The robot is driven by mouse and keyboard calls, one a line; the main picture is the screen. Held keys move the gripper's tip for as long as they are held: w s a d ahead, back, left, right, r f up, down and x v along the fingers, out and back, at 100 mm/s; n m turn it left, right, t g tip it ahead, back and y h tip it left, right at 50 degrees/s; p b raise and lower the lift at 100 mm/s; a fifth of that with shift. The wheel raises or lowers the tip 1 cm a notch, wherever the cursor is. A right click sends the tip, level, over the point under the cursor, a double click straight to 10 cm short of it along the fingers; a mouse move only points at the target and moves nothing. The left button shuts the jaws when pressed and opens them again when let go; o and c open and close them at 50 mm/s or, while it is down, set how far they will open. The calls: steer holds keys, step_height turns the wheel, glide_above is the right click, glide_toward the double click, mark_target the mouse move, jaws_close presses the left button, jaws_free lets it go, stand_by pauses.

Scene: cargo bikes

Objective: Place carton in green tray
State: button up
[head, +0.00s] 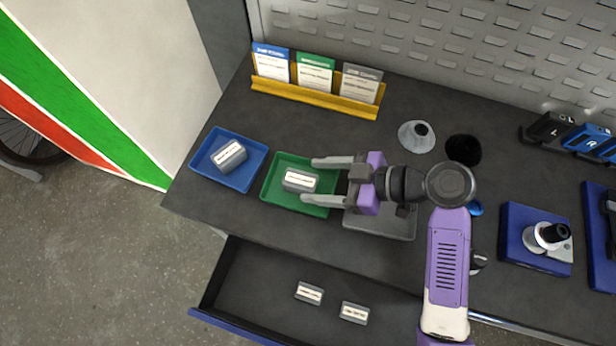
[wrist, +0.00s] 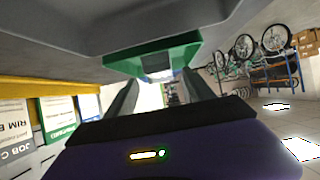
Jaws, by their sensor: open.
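A small grey carton (head: 300,180) with a white label lies in the green tray (head: 291,206) on the bench. My gripper (head: 312,181) is open at the right side of the green tray, with its two fingers reaching left over it on either side of the carton. I cannot tell whether the fingers touch the carton. Another grey carton (head: 230,155) lies in the blue tray (head: 198,165) to the left. Two more cartons, one on the left (head: 309,293) and one on the right (head: 354,312), lie in the open drawer. The wrist view shows the green tray's wall (wrist: 150,58) beyond my fingers.
A grey tray (head: 385,222) sits partly under my gripper. A yellow rack (head: 315,97) with three cards stands behind the trays. A pale cone (head: 416,138) and a black brush-like piece (head: 463,150) stand right of it. The open drawer (head: 262,262) juts out in front.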

steer(key=v, duration=0.8)
steer(key=shift+d+r+b, duration=0.15)
steer(key=shift+d+b, duration=0.2)
steer(key=shift+b, duration=0.1)
steer(key=shift+s, duration=0.1)
